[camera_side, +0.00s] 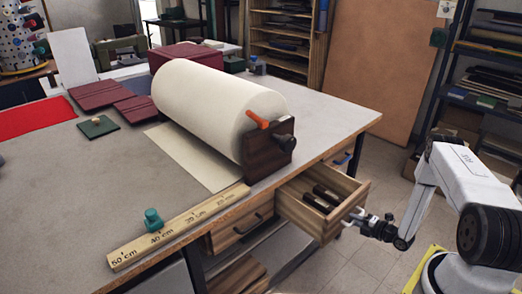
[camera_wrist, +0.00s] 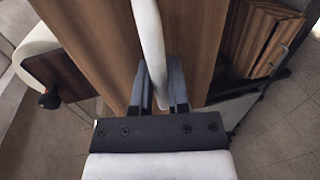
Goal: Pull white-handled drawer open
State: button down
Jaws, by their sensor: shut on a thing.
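The white-handled drawer (camera_side: 318,208) stands pulled out from under the table in the side view, with its inside showing. Two dark tools (camera_side: 323,195) lie in it. My gripper (camera_side: 362,221) is at the drawer's front, shut on the white handle. In the wrist view the white handle (camera_wrist: 149,40) runs between the two dark fingers of my gripper (camera_wrist: 160,88), with the wooden drawer front (camera_wrist: 100,35) behind it. In the side view the handle is mostly hidden by the gripper and too small to see clearly.
A large cream roll (camera_side: 215,105) rests on the table (camera_side: 90,170) in a dark wooden holder (camera_side: 268,150). A wooden ruler (camera_side: 180,225) lies along the front edge. A dark-handled drawer (camera_side: 240,228) and a blue-handled drawer (camera_side: 343,158) flank the open one.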

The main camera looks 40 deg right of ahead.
dwell(0.3)
jog(key=c, duration=0.6)
grip_release()
jog(key=shift+s, duration=0.15)
